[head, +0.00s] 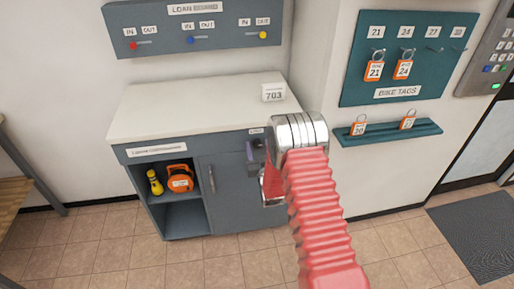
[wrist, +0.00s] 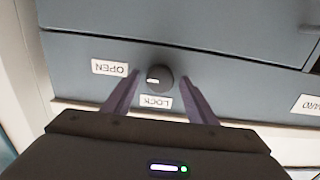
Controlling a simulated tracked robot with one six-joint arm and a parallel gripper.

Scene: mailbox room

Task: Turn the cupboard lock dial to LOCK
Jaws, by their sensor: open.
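The lock dial (wrist: 160,78) is a small black round knob on the grey front of the cupboard (head: 227,183). Its white mark points left in the wrist view, roughly toward the OPEN label (wrist: 109,67). The LOCK label (wrist: 156,101) is just below the dial there; both labels appear upside down. My gripper (wrist: 160,75) is open, with one purple finger on each side of the dial and visible gaps between. How near the fingertips are in depth is unclear. In the head view my gripper (head: 258,156) is at the cupboard's upper right front; my arm hides the dial.
The cupboard has an open shelf with an orange case (head: 180,183) and a yellow item (head: 155,182), beside a closed door with a handle (head: 211,178). A white 703 block (head: 273,92) stands on its top. The bike tags board (head: 405,60) and ledge (head: 390,132) are right.

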